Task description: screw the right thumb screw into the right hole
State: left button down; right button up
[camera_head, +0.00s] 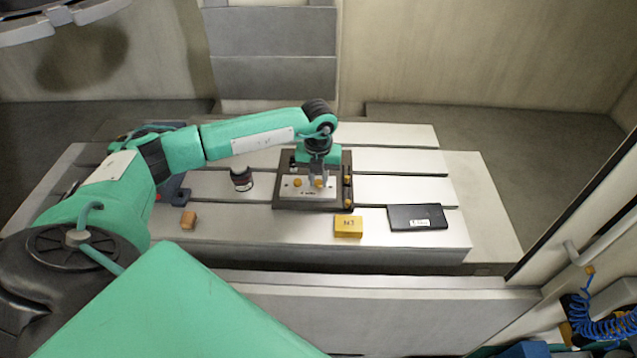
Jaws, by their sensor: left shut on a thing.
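The mould base (283,202) is a dark block with a light metal plate (307,194) on it, standing on the slotted table. My left gripper (319,181) comes down over the right part of the plate. It is shut on the right thumb screw (319,184), an orange knob at the plate's right side. The right hole is hidden under the screw and fingers, so I cannot tell how deep the screw sits. Another orange thumb screw (297,182) stands on the plate to the left. My right gripper is out of view.
A yellow block (348,226) and a black flat case (418,218) lie in front and to the right. A dark round container (241,179) and a small brown block (189,220) are to the left. The table's right end (400,190) has clear room.

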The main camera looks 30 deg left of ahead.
pick_arm(q)
jog(key=shift+f+m, duration=0.15)
jog(key=shift+m, duration=0.25)
jog(key=c, duration=1.2)
grip_release()
jog(key=shift+s+a, duration=0.1)
jog(key=shift+r, duration=0.5)
notch_tip(320, 180, up, 4)
jog(key=shift+f+p, duration=0.1)
jog(key=shift+p, duration=1.15)
jog(key=shift+r, duration=0.25)
